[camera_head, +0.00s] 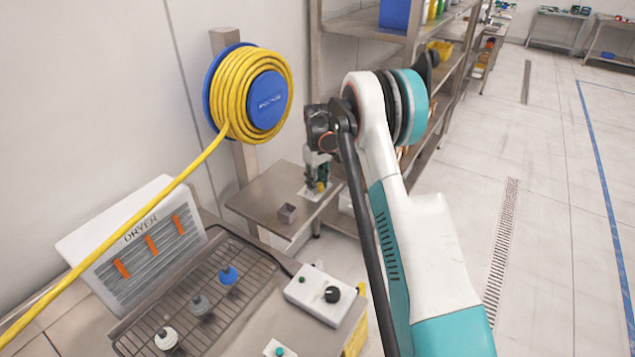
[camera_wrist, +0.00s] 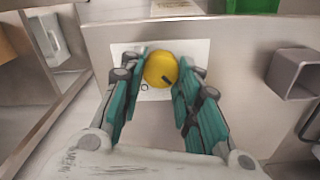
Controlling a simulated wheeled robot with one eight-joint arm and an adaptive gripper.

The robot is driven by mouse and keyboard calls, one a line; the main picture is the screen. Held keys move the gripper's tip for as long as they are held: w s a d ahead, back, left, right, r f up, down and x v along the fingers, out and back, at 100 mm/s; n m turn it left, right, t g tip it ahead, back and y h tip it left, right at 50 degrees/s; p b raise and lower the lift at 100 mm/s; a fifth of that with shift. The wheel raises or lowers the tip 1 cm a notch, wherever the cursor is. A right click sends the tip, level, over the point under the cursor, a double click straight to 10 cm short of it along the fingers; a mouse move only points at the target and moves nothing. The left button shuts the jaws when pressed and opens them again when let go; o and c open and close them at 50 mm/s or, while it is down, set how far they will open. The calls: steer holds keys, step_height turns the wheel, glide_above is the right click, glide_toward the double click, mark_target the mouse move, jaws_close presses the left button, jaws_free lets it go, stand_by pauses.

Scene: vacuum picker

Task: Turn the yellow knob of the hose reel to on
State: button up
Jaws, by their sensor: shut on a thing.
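The yellow knob (camera_wrist: 161,70) sits on a pale label plate (camera_wrist: 202,48) on a grey metal surface in the wrist view. It has a short dark mark on its lower right part. My gripper (camera_wrist: 162,76) is shut on the knob, with one teal finger on its left and one on its right. In the head view the knob (camera_head: 320,187) is small and partly hidden by my gripper (camera_head: 318,178), over a metal side table (camera_head: 262,193). The hose reel (camera_head: 268,98), blue with coiled yellow hose, hangs on a post behind. Most lettering on the plate is hidden or blurred.
A small square metal cup (camera_head: 287,213) stands left of the knob; it shows at right in the wrist view (camera_wrist: 292,75). A control box (camera_head: 320,294), drying rack (camera_head: 205,300) and dryer (camera_head: 135,245) stand in front. Shelves (camera_head: 345,25) rise behind.

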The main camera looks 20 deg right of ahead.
steer(key=m+b, duration=0.1)
steer(key=m, duration=0.3)
steer(key=shift+d, duration=0.1)
steer(key=m+b, duration=0.1)
steer(key=m, duration=0.2)
steer(key=shift+m, duration=0.4)
steer(key=m, duration=0.4)
steer(key=shift+d+b, duration=0.1)
steer(key=shift+b, duration=0.2)
steer(key=shift+s+m, duration=0.1)
steer(key=shift+m, duration=1.7)
steer(key=o, duration=1.1)
steer(key=shift+r, duration=0.1)
